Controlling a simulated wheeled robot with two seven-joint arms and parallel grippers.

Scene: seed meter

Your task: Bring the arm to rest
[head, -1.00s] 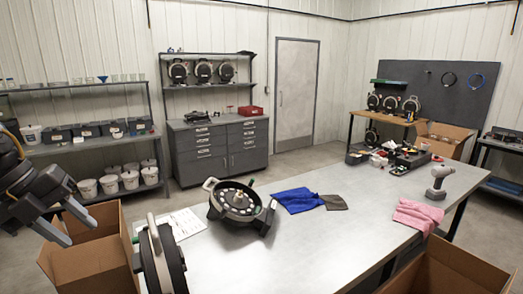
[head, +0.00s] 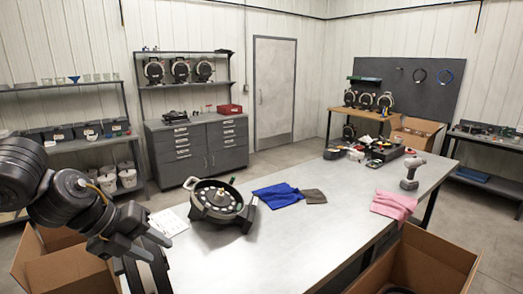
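My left arm comes in from the left, and its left gripper (head: 158,249) hangs over the near left part of the table. Its two fingers look apart, with nothing seen between them. My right gripper is out of view.
Open cardboard boxes stand at the left (head: 68,272) and near right (head: 440,262) of the table. A blue cloth (head: 277,195), a pink cloth (head: 394,205) and a drill (head: 411,174) lie on it. The table's middle front is clear.

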